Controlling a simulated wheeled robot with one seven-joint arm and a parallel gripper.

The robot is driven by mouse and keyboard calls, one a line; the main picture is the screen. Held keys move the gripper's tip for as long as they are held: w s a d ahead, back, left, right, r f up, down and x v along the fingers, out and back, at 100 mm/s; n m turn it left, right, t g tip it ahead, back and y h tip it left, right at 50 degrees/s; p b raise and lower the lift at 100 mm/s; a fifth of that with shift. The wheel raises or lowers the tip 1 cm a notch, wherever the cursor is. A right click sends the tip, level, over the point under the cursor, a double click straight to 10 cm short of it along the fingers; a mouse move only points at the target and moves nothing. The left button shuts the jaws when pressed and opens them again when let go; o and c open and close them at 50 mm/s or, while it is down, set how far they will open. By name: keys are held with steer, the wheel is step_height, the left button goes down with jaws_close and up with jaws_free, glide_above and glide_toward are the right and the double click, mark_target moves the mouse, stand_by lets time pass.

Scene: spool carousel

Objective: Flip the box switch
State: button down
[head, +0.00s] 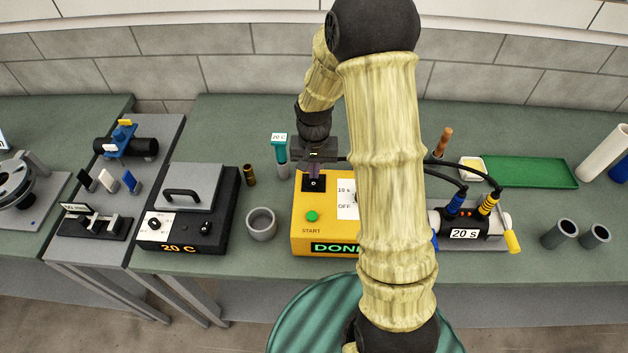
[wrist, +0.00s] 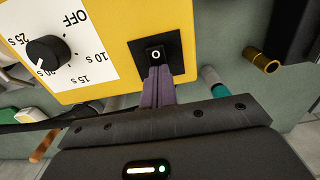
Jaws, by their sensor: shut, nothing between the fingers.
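The yellow box (head: 325,222) stands on the green bench, with a green START button (head: 312,216) and a display reading DONE. Its black switch (head: 313,184) is on the top face near the back. In the wrist view the switch (wrist: 155,54) is a black rocker marked with a white O, set in a black plate. My gripper (head: 316,172) is over the back of the box. In the wrist view its purple fingers (wrist: 157,84) are shut and empty, their tips at the edge of the rocker. I cannot tell whether they touch it.
A black dial (wrist: 45,52) on a white scale sits beside the switch. A grey cup (head: 261,224) and a black unit reading 20 C (head: 185,230) stand to the left. A clamp unit marked 20 s (head: 465,234) with cables stands right. My arm hides the middle.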

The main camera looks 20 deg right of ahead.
steer(key=shift+r+p, duration=2.75)
steer(key=shift+r, duration=0.75)
steer(key=s+r+n+t+b, duration=0.1)
steer(key=s+r+b, duration=0.1)
steer(key=s, duration=0.5)
steer(key=s+r+n+t+b, duration=0.1)
steer(key=s+r+n+b, duration=0.1)
steer(key=s, duration=0.5)
steer(key=shift+s+r+n+t, duration=0.2)
steer(key=shift+r+n+t, duration=0.1)
